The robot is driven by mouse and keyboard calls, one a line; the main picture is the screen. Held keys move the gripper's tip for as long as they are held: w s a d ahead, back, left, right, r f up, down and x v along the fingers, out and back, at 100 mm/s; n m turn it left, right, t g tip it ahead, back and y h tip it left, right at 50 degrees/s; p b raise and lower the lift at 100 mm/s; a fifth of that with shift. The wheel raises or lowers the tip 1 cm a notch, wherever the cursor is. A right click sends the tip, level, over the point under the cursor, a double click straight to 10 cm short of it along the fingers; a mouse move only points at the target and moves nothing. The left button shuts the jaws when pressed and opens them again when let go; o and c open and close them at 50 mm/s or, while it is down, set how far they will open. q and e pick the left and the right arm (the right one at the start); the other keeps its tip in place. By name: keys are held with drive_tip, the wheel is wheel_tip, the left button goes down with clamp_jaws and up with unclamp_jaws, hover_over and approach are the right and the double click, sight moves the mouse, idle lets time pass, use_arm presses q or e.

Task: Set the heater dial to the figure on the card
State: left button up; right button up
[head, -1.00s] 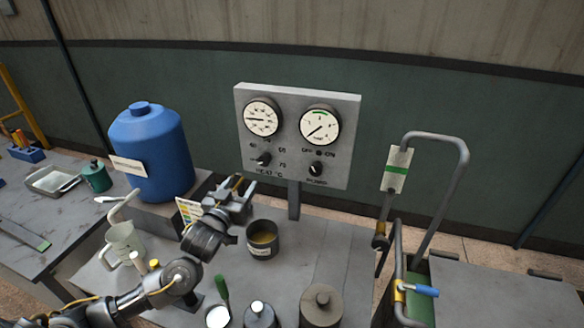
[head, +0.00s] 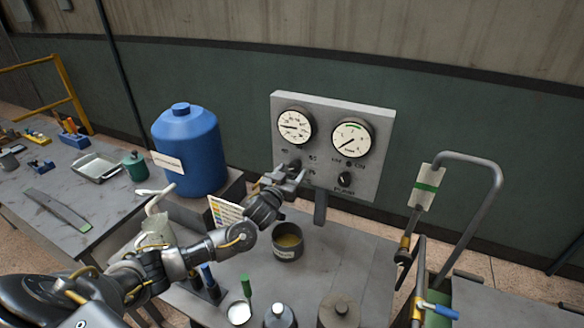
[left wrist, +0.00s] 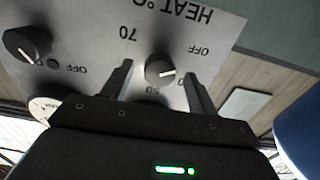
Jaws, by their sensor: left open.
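The grey panel (head: 334,185) carries a black heater dial, which my left gripper (head: 290,174) mostly hides in the head view. In the left wrist view the panel is upside down, and the heater dial (left wrist: 160,69) shows between the two fingers of my left gripper (left wrist: 158,78). That gripper is open, a finger on each side of the dial; contact cannot be told. The dial's white mark points to picture right, below the OFF print; 70 and 50 are readable. My right gripper is not in view.
A second knob (head: 345,179) is right of the dial, under two gauges (head: 295,126). A pot (head: 288,241) stands under my left wrist. A blue drum (head: 187,150) is at left. A tagged handle (head: 427,187) rises at right.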

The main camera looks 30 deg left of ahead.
use_arm(q)
drive_tip(key=shift+w, duration=0.55)
drive_tip(key=c, duration=1)
